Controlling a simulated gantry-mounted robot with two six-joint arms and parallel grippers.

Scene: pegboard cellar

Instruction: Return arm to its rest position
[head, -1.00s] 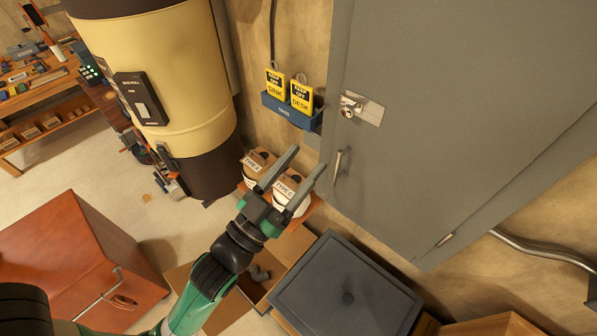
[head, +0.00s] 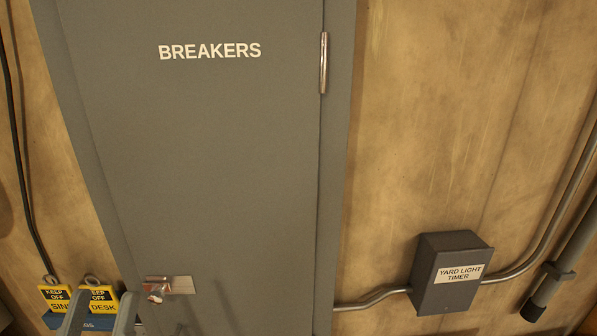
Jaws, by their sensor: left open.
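My left gripper (head: 102,302) shows at the bottom left of the head view. Only its two grey fingers are in the picture, standing apart, open, with nothing seen held between them. The fingers overlap the yellow tags and the blue tag holder behind them in the picture; I cannot tell how far apart in depth they are. The rest of my left arm is below the picture's edge. My right gripper is not in view.
A grey breaker cabinet (head: 215,150) with a closed door fills the centre left. Its latch (head: 157,288) is right of my fingers. Yellow tags (head: 103,298) sit in a blue holder (head: 51,321). A grey timer box (head: 447,275) and conduit (head: 375,298) are on the right wall.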

